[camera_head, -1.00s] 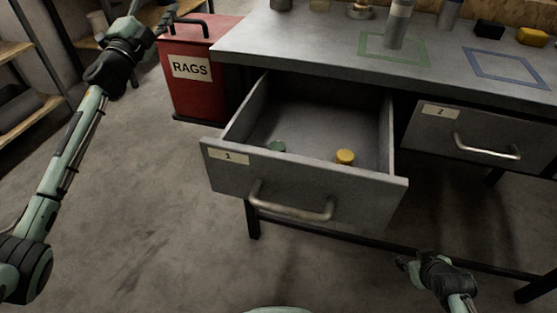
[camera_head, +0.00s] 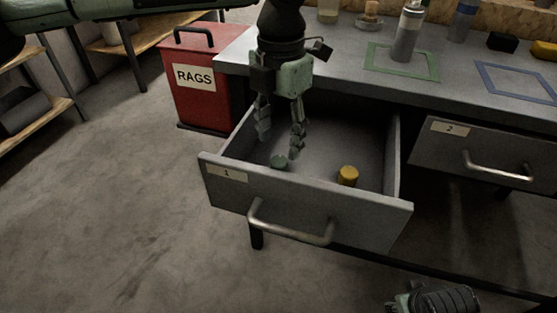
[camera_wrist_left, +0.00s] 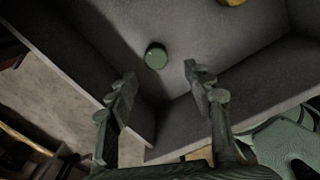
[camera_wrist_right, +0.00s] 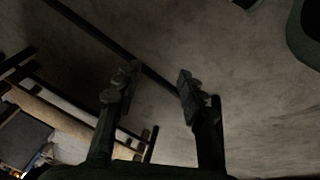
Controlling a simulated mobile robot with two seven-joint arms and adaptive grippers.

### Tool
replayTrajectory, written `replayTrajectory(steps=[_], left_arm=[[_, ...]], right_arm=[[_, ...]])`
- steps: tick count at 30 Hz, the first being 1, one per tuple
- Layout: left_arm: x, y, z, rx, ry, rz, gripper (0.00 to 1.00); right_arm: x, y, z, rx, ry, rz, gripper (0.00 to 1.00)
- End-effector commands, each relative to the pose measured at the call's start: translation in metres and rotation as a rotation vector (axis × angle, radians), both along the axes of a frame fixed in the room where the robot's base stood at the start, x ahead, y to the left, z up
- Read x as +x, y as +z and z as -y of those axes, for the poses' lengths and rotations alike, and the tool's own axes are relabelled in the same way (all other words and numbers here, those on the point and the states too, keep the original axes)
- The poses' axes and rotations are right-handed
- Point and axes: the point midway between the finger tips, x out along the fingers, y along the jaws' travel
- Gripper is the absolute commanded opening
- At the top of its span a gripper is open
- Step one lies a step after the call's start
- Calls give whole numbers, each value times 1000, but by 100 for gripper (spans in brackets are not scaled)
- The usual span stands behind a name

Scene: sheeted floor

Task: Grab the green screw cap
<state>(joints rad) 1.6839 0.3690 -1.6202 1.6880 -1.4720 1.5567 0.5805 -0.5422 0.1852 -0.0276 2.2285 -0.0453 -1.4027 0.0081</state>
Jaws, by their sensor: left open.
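The green screw cap (camera_head: 281,162) lies on the floor of the open drawer marked 1 (camera_head: 300,207), towards its left side. In the left wrist view the cap (camera_wrist_left: 156,56) sits ahead of and between the open fingers, apart from them. My left gripper (camera_head: 280,145) points down over the drawer, open and empty, above the cap. My right gripper shows in part at the bottom right of the head view (camera_head: 400,300). In the right wrist view its fingers (camera_wrist_right: 155,85) are spread apart with nothing between them.
A yellow cap (camera_head: 348,176) lies in the same drawer, right of the green one. Drawer 2 (camera_head: 480,153) is shut. The drawer walls stand around the cap. A red RAGS bin (camera_head: 195,95) stands left of the bench, and several items stand on the bench top.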

Motion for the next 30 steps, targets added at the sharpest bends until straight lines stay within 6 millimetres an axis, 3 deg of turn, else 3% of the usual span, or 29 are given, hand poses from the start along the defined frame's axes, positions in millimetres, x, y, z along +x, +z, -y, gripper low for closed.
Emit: replayTrajectory(steps=[12,21,30], left_arm=[[6,-55,-3,-5,-1,-3,51],[6,-61,-2,-7,-1,-2,51],[6,-60,-2,-7,-1,-2,15]], right_arm=[[4,-15,0,8,3,-5,40],[4,-17,0,9,3,-5,40],[4,-17,0,9,3,-5,40]])
